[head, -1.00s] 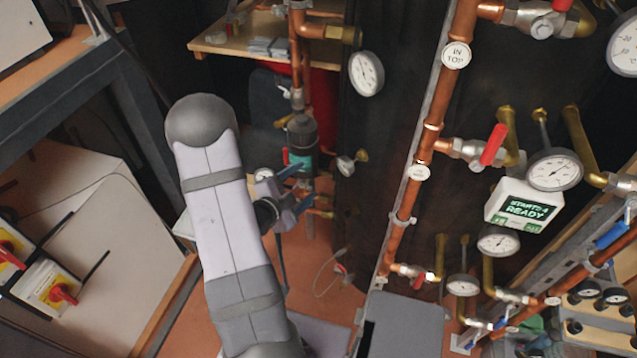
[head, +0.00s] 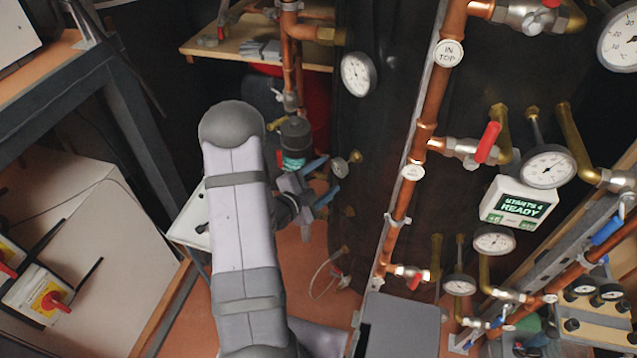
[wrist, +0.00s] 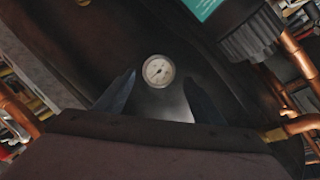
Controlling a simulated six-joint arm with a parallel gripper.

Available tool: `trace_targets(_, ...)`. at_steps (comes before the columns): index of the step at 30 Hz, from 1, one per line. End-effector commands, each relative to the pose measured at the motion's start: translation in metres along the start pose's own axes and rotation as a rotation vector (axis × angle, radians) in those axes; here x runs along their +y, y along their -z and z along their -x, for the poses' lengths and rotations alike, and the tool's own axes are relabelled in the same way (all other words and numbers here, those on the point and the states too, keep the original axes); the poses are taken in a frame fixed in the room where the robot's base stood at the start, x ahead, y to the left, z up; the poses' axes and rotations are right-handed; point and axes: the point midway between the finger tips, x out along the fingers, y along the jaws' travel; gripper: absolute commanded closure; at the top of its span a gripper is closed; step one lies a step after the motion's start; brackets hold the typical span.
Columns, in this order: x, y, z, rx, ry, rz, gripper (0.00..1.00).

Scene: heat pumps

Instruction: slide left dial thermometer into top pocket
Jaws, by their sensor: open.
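A small round dial thermometer (head: 340,167) with a white face is on the dark tank, seen nearly from the side, with a brass fitting behind it. My gripper (head: 330,174) is just left of it, its blue fingers open and pointing at it. In the wrist view the dial (wrist: 158,71) shows face-on between the two open fingers (wrist: 159,77), with no visible contact. A larger dial thermometer (head: 357,75) is higher on the tank. I cannot tell which opening is the top pocket.
A dark cylinder with a teal band (head: 295,140) stands close above my gripper, on copper piping. A copper pipe with an "IN TOP" tag (head: 449,53) runs down on the right. A display box (head: 519,203) reads "READY". A wooden shelf (head: 215,45) is behind.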

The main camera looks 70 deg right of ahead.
Motion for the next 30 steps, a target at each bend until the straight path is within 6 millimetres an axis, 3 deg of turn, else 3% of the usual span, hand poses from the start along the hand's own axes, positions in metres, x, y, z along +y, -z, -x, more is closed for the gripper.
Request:
trace_targets(10, 0.002, -0.001, -0.033, 0.000, 0.000, -0.001, 0.38)
trace_targets(24, 0.000, 0.000, -0.040, -0.001, -0.001, 0.001, 0.38)
trace_targets(25, 0.000, 0.000, -0.040, -0.001, -0.001, 0.001, 0.40)
trace_targets(29, 0.000, 0.000, -0.040, -0.001, 0.000, 0.001, 0.71)
trace_targets(30, 0.000, 0.000, -0.040, -0.001, 0.000, 0.001, 0.72)
